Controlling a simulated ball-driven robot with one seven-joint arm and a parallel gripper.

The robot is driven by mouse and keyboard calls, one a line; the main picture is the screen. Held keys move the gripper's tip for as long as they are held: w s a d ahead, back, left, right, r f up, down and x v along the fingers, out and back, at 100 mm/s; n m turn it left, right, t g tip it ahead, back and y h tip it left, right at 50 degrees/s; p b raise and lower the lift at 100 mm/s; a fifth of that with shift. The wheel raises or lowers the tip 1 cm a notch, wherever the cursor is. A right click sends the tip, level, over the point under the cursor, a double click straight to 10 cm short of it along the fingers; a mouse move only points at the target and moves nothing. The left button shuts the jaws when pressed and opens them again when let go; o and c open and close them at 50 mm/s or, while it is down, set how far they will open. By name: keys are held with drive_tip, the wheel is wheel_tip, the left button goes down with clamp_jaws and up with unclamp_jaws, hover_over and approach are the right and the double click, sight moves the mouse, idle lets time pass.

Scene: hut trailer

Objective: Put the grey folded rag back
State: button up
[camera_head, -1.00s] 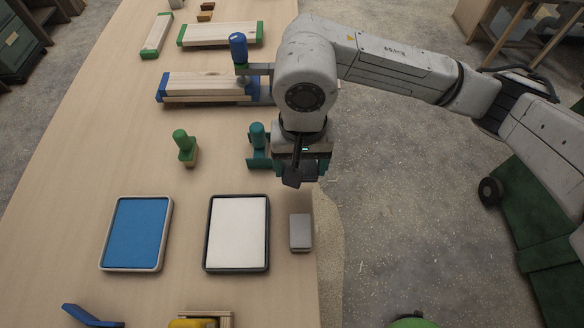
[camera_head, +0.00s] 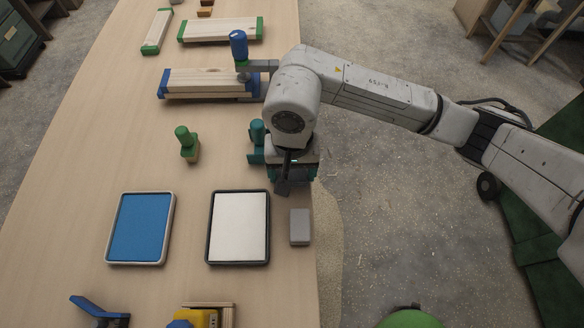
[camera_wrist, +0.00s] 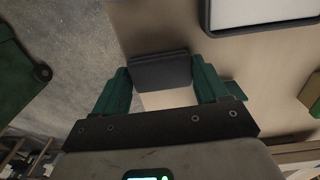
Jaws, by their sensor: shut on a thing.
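My gripper (camera_head: 290,180) is above the table's right edge, beside the teal-handled tool. In the wrist view its two green fingers (camera_wrist: 160,84) are shut on the sides of a dark grey, flat, layered piece, which looks like the grey folded rag (camera_wrist: 160,73). The rag is level between the fingertips, and bare tabletop shows below it in the picture. In the head view the gripper mostly hides it. A separate light grey block (camera_head: 300,227) lies on the table between the white tray and the right edge, below the gripper in the picture.
A white tray (camera_head: 238,263) and a blue tray (camera_head: 110,230) lie to the lower left. A green-handled stamp (camera_head: 187,145) and a teal-handled tool (camera_head: 257,135) stand nearby. Clamped planks (camera_head: 208,84) lie behind. The floor drops away right of the table edge.

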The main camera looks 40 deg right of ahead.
sight(292, 174)
drive_tip(key=o, duration=0.9)
drive_tip(key=shift+f, duration=0.1)
drive_tip(key=shift+o, duration=0.2)
wheel_tip(292, 174, up, 12)
drive_tip(key=b, duration=0.1)
drive_tip(key=shift+b, duration=0.35)
